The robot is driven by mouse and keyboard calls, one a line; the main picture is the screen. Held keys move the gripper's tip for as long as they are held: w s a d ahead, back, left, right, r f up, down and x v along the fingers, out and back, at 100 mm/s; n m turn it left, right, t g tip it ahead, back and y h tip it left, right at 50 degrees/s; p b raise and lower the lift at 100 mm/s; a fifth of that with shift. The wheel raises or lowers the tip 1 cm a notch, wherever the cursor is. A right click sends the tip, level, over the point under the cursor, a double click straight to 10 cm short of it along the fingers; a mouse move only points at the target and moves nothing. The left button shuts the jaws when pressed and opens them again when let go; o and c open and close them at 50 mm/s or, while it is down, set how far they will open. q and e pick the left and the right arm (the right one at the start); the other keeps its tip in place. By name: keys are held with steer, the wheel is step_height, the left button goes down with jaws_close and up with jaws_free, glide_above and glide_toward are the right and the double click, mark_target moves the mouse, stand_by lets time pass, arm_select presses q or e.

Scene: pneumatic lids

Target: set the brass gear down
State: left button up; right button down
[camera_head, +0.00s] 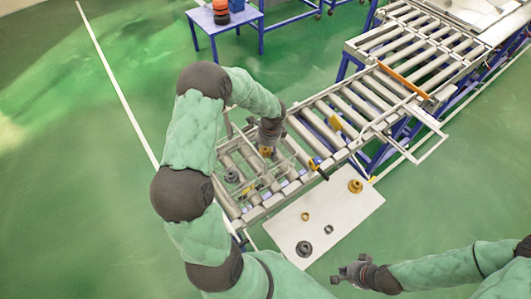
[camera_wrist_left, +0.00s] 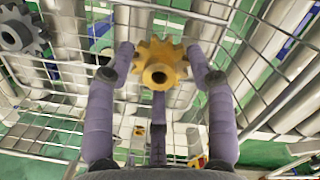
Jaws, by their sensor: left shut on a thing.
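My left gripper (camera_wrist_left: 160,62) is shut on the brass gear (camera_wrist_left: 158,74), a toothed yellow disc with a central hub. In the left wrist view the fingers hold the gear at its sides, with wire mesh beyond it. In the head view the left gripper (camera_head: 267,150) is over the wire basket (camera_head: 292,146) on the roller conveyor; only a bit of yellow shows there. A dark grey gear (camera_head: 231,175) is in the basket and also shows in the wrist view (camera_wrist_left: 20,34). My right gripper (camera_head: 343,273) is near the white table's front; its opening is unclear.
A white table (camera_head: 340,212) beside the conveyor bears another brass piece (camera_head: 355,186), a small brass ring (camera_head: 306,216), a small grey ring (camera_head: 329,229) and a dark gear (camera_head: 304,249). The roller conveyor (camera_head: 375,95) runs to the upper right.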

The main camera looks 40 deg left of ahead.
mark_target(269, 152)
arm_select(q)
steer(key=shift+f, duration=1.3)
steer(key=o, duration=1.4)
steer(key=shift+f, duration=0.15)
steer(key=r, duration=0.4)
steer(key=d+r, duration=0.1)
steer(key=r, duration=0.7)
steer(key=shift+w+d+r, duration=0.1)
steer(key=shift+w+d, duration=0.05)
steer(key=shift+w, duration=0.05)
